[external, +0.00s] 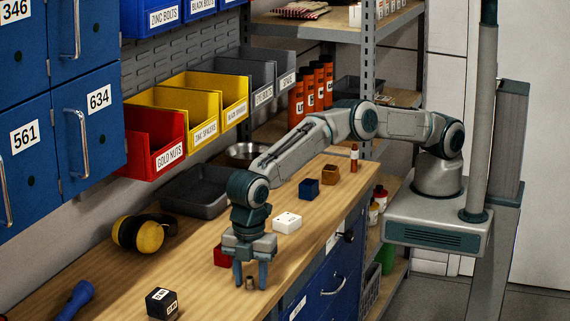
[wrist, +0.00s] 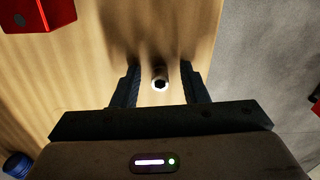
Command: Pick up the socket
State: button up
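The socket (external: 250,284) is a small metal cylinder standing on the wooden workbench near its front edge. In the wrist view the socket (wrist: 160,78) shows its dark opening, between the two fingers and apart from both. My gripper (external: 250,286) points down over it, with the fingers on either side. In the wrist view my gripper (wrist: 160,86) is open, with clear gaps between the socket and each finger.
A red block (external: 221,255) stands just left of my gripper; it also shows in the wrist view (wrist: 38,14). A white block (external: 287,222), a black labelled cube (external: 161,303) and yellow earmuffs (external: 142,235) are on the bench (external: 206,290). The bench edge is close on the right.

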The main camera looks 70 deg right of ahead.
aim_at(251, 287)
grip_shut()
jog(key=shift+r, duration=0.15)
jog(key=shift+r, duration=0.2)
notch_tip(251, 287, up, 3)
jog(key=shift+r+b, duration=0.1)
jog(key=shift+b, duration=0.55)
jog(key=w+d+r+b, duration=0.3)
jog(key=w+d+r, duration=0.3)
jog(key=d, duration=0.4)
jog(key=shift+r+b, duration=0.3)
jog(key=shift+r, duration=0.3)
